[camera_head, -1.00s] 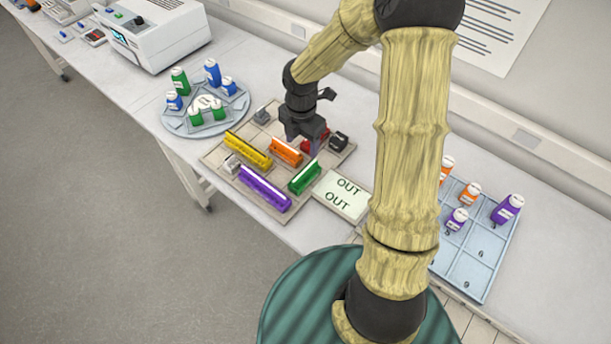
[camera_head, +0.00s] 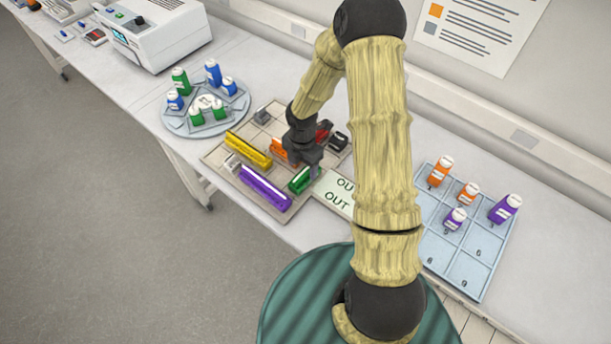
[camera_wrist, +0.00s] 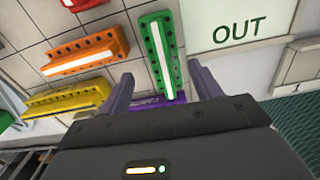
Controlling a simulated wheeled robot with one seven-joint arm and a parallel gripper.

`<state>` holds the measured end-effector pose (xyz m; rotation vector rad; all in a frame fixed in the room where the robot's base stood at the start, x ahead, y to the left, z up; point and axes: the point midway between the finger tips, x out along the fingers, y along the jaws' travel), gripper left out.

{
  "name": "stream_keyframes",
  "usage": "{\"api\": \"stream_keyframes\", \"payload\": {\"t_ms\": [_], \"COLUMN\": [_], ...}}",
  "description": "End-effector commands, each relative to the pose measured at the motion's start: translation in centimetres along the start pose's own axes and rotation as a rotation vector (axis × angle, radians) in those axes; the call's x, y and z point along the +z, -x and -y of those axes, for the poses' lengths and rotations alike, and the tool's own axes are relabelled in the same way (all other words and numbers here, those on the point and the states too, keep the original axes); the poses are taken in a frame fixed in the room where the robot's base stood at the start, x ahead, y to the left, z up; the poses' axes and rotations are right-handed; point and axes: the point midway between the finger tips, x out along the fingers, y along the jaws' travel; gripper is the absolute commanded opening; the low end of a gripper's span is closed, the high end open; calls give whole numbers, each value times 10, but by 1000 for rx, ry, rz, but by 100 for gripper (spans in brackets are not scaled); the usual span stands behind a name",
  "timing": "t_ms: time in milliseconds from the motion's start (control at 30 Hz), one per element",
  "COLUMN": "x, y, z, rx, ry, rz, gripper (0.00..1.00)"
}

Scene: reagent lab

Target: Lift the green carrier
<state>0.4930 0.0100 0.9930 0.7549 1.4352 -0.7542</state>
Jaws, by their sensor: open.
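The green carrier (camera_head: 300,181) lies on the beige gridded board (camera_head: 213,157), near the OUT card, and is partly covered by my gripper in the head view. In the wrist view the green carrier (camera_wrist: 163,50) runs lengthwise from the top edge down to between my fingers. My gripper (camera_head: 308,172) is at the carrier's end; in the wrist view my open gripper (camera_wrist: 158,85) has one finger on each side of it, apart from it. How far above the carrier the fingertips are, I cannot tell.
An orange carrier (camera_wrist: 82,54), a yellow carrier (camera_head: 248,149) and a purple carrier (camera_head: 265,188) lie close by on the board. A red carrier (camera_head: 323,131) sits behind my gripper. The OUT card (camera_head: 333,194) is to the right. A round bottle tray (camera_head: 177,126) stands left.

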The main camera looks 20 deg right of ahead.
Motion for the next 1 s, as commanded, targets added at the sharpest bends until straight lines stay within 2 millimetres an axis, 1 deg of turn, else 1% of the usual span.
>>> {"api": "stream_keyframes", "payload": {"t_ms": [133,267,333,467,1000], "x": [0,2,2,3,3], "y": [-11,-27,-38,-49,-51], "z": [3,7,7,6,6], "rx": [-4,-6,-4,-2,-1], "ry": [3,3,2,2,0], "rz": [-1,-3,-2,-1,0], "gripper": [64,64,64,64,64]}}
